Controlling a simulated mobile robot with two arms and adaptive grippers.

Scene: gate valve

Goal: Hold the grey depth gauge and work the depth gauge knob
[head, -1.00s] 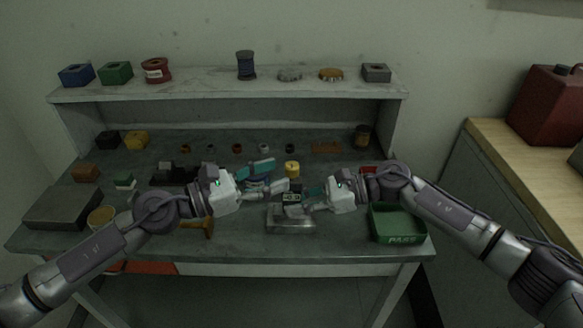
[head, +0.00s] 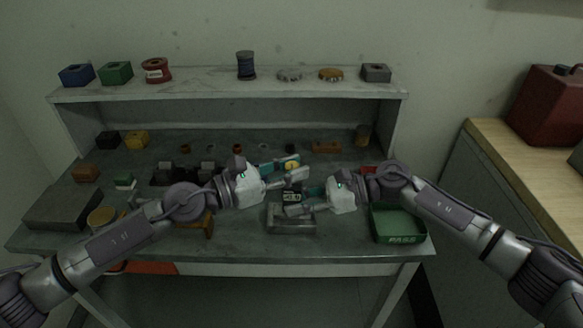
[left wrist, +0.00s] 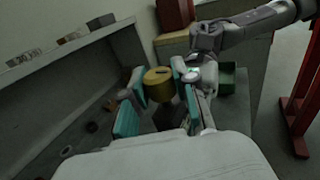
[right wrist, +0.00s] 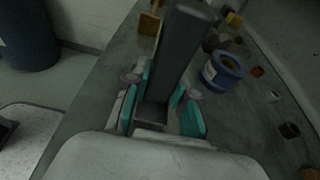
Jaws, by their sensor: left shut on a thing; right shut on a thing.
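The grey depth gauge shows its small dark display (head: 291,196) in the head view, above a grey block-shaped fixture (head: 278,218). Its dark grey bar (right wrist: 176,60) rises between the fingers of my right gripper (right wrist: 160,118), which is shut on it. The depth gauge knob looks to be the yellow cylinder (left wrist: 158,85) with a dark slot on top. It sits between the teal pads of my left gripper (head: 297,171), shut on it. In the head view the left fingers partly cover the knob. Where bar and knob join is hidden.
A green PASS tray (head: 398,235) stands right of the fixture. A shelf (head: 210,88) with blocks and spools runs along the back. A flat grey box (head: 64,207) lies at far left.

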